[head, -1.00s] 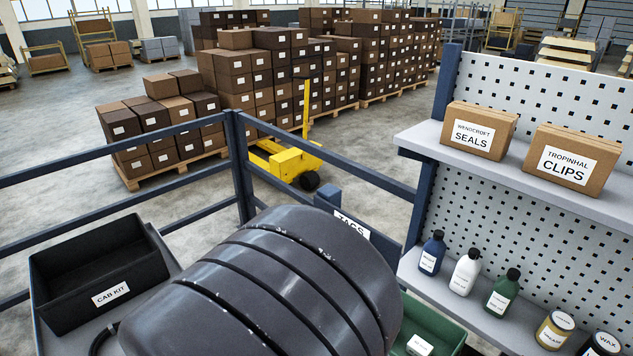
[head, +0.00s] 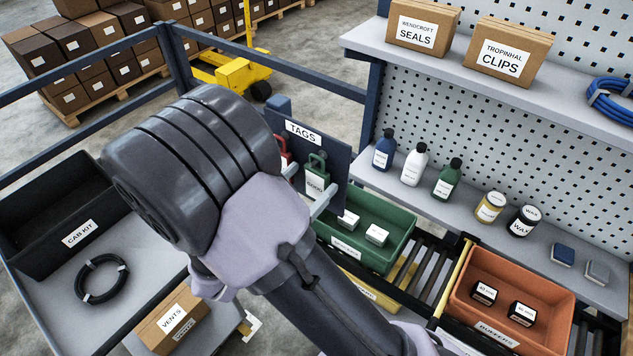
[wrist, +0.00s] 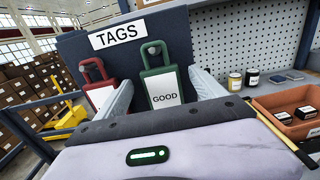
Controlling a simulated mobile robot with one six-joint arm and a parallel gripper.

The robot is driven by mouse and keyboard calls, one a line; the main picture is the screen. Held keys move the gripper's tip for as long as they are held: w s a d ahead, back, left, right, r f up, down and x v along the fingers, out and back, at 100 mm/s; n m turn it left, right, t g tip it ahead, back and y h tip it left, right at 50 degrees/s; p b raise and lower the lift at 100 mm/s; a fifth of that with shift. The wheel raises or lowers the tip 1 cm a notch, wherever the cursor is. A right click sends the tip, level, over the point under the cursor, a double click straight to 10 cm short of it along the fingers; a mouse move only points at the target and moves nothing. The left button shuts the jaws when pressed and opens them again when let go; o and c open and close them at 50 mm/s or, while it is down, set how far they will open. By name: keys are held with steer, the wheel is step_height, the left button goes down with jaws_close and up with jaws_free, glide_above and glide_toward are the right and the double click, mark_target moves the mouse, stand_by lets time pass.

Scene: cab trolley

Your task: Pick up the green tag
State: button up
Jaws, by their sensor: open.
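The green tag (head: 315,180), with a white label reading GOOD, hangs from a peg on the dark TAGS board (head: 330,163). In the wrist view the green tag (wrist: 161,88) is upright and sits between the two pale fingers of my gripper (wrist: 160,80). My gripper is open, one finger on each side of the tag. I cannot tell how far the fingertips reach past it. A red tag (wrist: 97,85) hangs to its left, partly hidden by the left finger. In the head view my wrist covers part of the red tag (head: 283,158).
A green bin (head: 385,257) with small white-labelled items stands below and right of the board. An orange bin (head: 545,330), bottles and jars on a shelf (head: 470,225) are further right. A black CAB KIT bin (head: 50,235) and VENTS box (head: 172,318) are left and front.

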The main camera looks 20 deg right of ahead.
steer(key=shift+x, duration=0.9)
steer(key=shift+s+a, duration=0.1)
steer(key=shift+a, duration=0.05)
steer(key=shift+c, duration=0.4)
steer(key=c, duration=1.4)
steer(key=shift+r, duration=0.1)
